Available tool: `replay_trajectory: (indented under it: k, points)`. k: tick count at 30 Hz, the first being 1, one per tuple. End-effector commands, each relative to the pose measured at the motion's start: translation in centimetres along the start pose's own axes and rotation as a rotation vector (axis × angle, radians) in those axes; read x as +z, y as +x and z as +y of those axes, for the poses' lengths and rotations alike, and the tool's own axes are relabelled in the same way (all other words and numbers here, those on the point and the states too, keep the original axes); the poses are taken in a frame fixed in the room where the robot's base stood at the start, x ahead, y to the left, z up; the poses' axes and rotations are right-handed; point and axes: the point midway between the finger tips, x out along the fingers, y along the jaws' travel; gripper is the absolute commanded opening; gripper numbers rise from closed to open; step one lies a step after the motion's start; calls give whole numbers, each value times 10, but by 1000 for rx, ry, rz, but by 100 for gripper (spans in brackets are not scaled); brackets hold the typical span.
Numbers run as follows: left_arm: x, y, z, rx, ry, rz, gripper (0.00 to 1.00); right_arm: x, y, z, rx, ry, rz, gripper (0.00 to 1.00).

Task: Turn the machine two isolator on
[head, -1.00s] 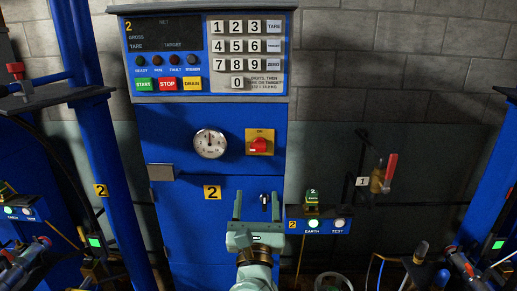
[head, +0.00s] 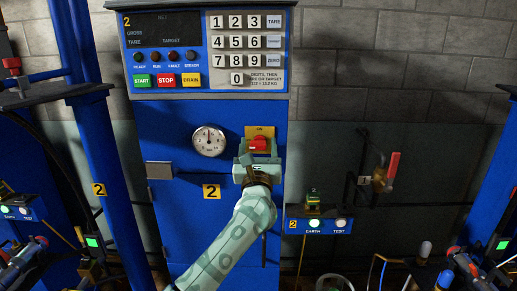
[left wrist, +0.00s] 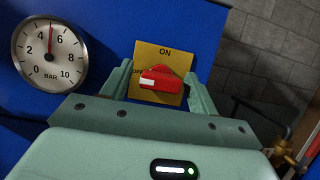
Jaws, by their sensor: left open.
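The machine two isolator is a red rotary knob (head: 259,143) on a yellow plate (head: 260,131) on the blue cabinet marked 2. In the left wrist view the red knob (left wrist: 161,79) lies roughly sideways, its white mark on the left toward the OFF lettering, which is partly covered. ON is printed at the top of the yellow plate (left wrist: 163,54). My left gripper (head: 259,149) is open, with its fingers on either side of the knob. In the left wrist view the gripper (left wrist: 160,84) shows no clear contact with the knob. My right gripper is not in view.
A round pressure gauge (head: 208,141) is left of the isolator. The keypad panel (head: 245,47) with start, stop and drain buttons is above. A small earth/test box (head: 321,225) and a red-handled valve (head: 392,166) are to the right.

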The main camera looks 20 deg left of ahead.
Motion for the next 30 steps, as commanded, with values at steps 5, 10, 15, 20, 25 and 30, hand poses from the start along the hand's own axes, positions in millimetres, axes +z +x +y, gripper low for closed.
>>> replay_trajectory:
  k: [5,10,15,20,25,30]
  points:
    - [1,3,0,0,0,-1,60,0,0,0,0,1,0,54]
    - [1,3,0,0,0,-1,46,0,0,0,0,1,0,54]
    - [1,2,0,0,1,-1,15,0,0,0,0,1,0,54]
    - [1,2,0,-2,7,-1,15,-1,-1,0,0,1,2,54]
    - [3,3,0,-18,46,-1,15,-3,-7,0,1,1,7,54]
    - [5,3,1,-53,131,-1,15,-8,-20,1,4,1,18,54]
